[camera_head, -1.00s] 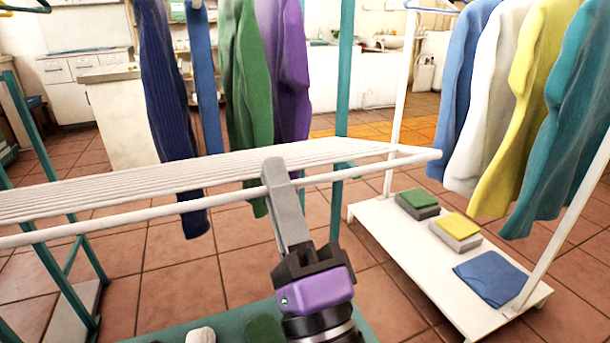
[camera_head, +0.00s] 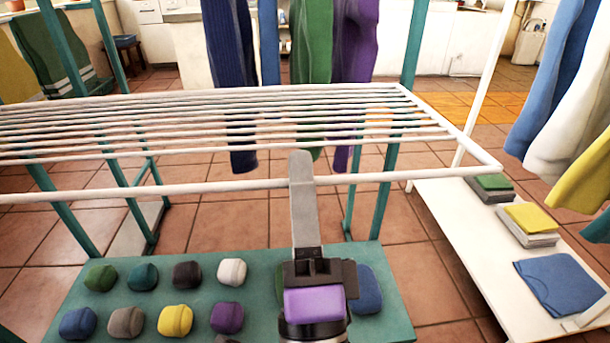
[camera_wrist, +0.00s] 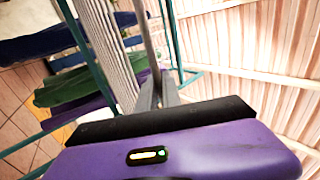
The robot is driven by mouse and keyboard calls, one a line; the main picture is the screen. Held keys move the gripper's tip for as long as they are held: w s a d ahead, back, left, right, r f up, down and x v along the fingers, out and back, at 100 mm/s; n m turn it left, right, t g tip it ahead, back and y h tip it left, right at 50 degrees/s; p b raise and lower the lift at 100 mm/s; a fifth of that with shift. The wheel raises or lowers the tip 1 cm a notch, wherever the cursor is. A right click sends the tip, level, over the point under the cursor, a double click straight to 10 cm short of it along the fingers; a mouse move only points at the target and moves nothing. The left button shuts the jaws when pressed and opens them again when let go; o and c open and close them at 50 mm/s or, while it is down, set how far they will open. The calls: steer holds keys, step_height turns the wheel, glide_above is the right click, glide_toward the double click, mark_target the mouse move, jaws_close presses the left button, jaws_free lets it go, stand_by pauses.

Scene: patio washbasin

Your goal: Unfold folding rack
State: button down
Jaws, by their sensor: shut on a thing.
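The folding rack has a white frame with several thin white rods (camera_head: 230,115) and teal legs (camera_head: 385,200). Its rod panel spans the left and middle of the head view, spread nearly flat. My gripper (camera_head: 302,165) stands in front of the panel at the middle, its fingers pointing away and up. It is shut on the near white bar (camera_head: 200,188) of the rack, which passes behind the fingers. The wrist view shows my gripper (camera_wrist: 158,88) against the bar (camera_wrist: 148,45), with the rods (camera_wrist: 108,45) to the left. The fingers hide the exact contact.
A teal board (camera_head: 250,262) with several folded bundles lies below the panel. A white clothes stand (camera_head: 455,235) with folded cloths and hanging garments is at the right. More garments (camera_head: 310,60) hang behind the rack. Tiled floor shows between them.

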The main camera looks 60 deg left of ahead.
steer(key=c, duration=1.8)
jaws_free()
steer(key=shift+r, duration=0.1)
steer(key=shift+t, duration=0.3)
steer(key=shift+b+v, duration=1.75)
steer(key=shift+v, duration=2.2)
